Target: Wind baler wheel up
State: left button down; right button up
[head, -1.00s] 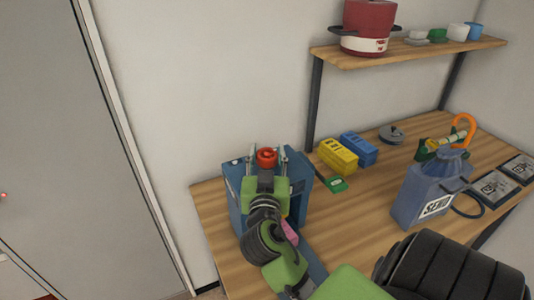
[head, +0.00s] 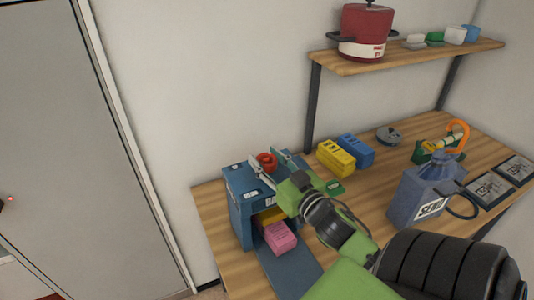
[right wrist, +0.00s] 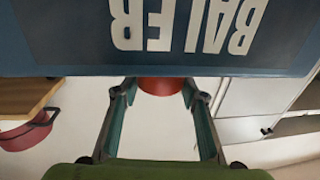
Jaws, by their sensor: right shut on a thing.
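The baler (head: 243,210) is a blue box with an open front at the left end of the wooden table. Its red wheel (head: 266,158) sits on top, and it also shows in the right wrist view (right wrist: 160,86). My right gripper (head: 268,164) reaches in from the right with its fingers on either side of the wheel, shut on it. White "BALER" lettering (right wrist: 190,22) shows upside down in the right wrist view. A pink block (head: 280,238) lies at the baler's front opening, with something yellow (head: 270,215) behind it. My left gripper is not in view.
Yellow (head: 336,157) and blue (head: 356,149) blocks and a green item (head: 334,187) lie right of the baler. A shelf (head: 400,56) above holds a red pot (head: 364,30).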

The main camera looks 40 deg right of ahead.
aim_at(266, 159)
jog(key=n+y+p, duration=0.1)
jog(key=n+y, duration=0.1)
jog(key=y, duration=0.1)
jog(key=n+y+p, duration=0.1)
jog(key=y, duration=0.1)
jog(key=shift+d+r+n+y, duration=0.1)
jog(key=shift+d+n+y, duration=0.05)
jog(key=shift+n+y, duration=0.25)
jog(key=shift+n+g+y+p, duration=0.7)
jog(key=shift+n+y, duration=1)
jog(key=shift+y, duration=0.9)
jog(key=o, duration=0.9)
jog(key=shift+o, duration=1.2)
jog(key=shift+w+f, duration=0.2)
jog(key=shift+w, duration=0.05)
jog(key=shift+s+r, duration=0.1)
jog(key=shift+r, duration=0.35)
notch_tip(266, 159, up, 9)
jog(key=shift+r, duration=0.1)
